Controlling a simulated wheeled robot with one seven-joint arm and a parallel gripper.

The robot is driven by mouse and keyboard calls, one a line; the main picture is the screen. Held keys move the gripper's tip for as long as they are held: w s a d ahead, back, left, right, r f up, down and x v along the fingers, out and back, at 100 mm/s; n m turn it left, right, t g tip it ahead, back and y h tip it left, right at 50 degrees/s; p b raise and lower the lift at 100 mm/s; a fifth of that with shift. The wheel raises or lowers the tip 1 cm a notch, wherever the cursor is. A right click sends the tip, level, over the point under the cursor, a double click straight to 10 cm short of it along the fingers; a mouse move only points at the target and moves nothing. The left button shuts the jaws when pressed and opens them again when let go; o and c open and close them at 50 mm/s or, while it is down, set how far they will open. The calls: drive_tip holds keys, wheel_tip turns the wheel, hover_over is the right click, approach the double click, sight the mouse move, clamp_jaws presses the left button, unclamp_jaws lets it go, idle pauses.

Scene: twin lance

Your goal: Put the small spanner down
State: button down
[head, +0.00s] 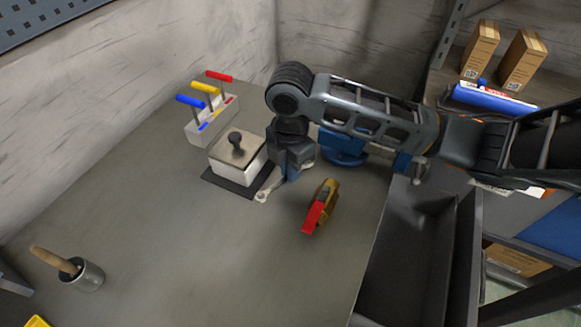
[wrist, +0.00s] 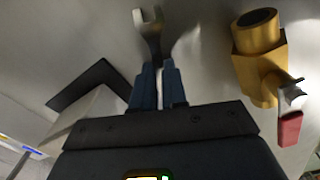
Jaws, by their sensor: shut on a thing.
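The small spanner (wrist: 151,32) is a light grey metal tool with an open-ended jaw. My gripper (wrist: 158,68) is shut on it, with its two blue fingers either side of the shaft. The spanner's jaw points away from my gripper, and its other end is hidden by the fingers. In the head view my gripper (head: 272,188) points down low over the grey bench, and a pale end of the spanner (head: 262,196) shows at the fingertips beside the dark mat. I cannot tell whether the spanner touches the bench.
A brass valve with a red handle (head: 319,208) lies just right of my gripper. A lidded white box (head: 238,158) on a dark mat (head: 226,189) stands close left. A handle rack (head: 211,122) is behind. A dark bin (head: 410,240) is right.

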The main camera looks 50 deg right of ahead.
drive_tip(key=shift+s+a+f, duration=0.1)
drive_tip(key=shift+f, duration=0.5)
drive_tip(key=c, duration=1.2)
unclamp_jaws()
drive_tip(key=shift+f, duration=0.15)
drive_tip(key=shift+o, duration=0.2)
drive_tip(key=shift+r, duration=0.5)
wheel_tip(320, 180, up, 13)
drive_tip(key=shift+f, duration=0.1)
